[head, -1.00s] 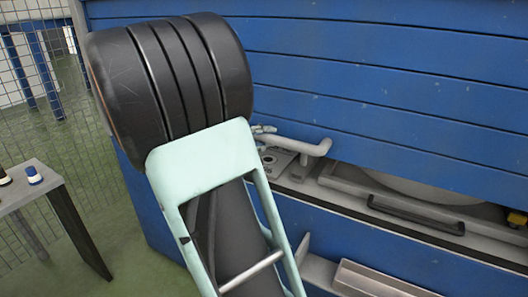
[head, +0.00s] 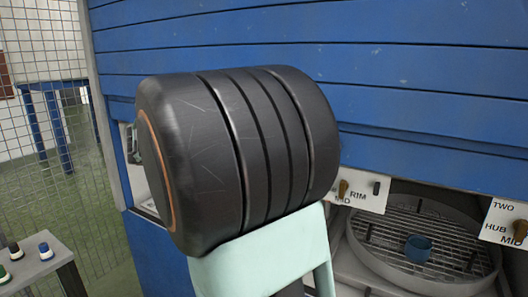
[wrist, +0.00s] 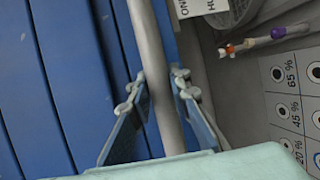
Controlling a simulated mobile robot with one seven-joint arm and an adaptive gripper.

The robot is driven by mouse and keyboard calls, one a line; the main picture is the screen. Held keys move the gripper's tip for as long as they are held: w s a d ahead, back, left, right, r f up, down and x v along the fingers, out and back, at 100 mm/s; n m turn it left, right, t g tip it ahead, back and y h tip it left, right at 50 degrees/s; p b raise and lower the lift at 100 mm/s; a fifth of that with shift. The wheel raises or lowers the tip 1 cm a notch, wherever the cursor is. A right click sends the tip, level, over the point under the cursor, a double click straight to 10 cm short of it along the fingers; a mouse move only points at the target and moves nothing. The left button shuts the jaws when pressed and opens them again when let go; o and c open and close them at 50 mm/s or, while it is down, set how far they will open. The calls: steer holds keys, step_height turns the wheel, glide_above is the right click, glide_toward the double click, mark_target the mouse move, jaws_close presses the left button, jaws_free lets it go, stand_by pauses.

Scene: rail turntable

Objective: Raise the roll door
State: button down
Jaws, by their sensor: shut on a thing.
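The blue slatted roll door (head: 420,70) is partly raised, with an opening below its lower edge at the right in the head view. It also fills the left of the wrist view (wrist: 45,90). In the wrist view, my gripper (wrist: 157,88) has its two blue fingers on either side of the grey bar handle (wrist: 148,45), shut on it. In the head view, my dark arm link hides my gripper and the handle.
Inside the opening is a round grated turntable (head: 390,235) with a small blue cup (head: 418,248). White label cards (head: 355,190) with small levers flank it. A small table (head: 40,270) with several buttons stands at the left, near a mesh fence (head: 50,110).

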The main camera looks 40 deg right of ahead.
steer(key=shift+r, duration=0.5)
steer(key=c, duration=1.8)
jaws_free()
steer(key=shift+o, duration=0.2)
steer(key=shift+f, duration=0.1)
steer(key=a+r, duration=0.2)
steer(key=a, duration=1)
steer(key=shift+d, duration=0.1)
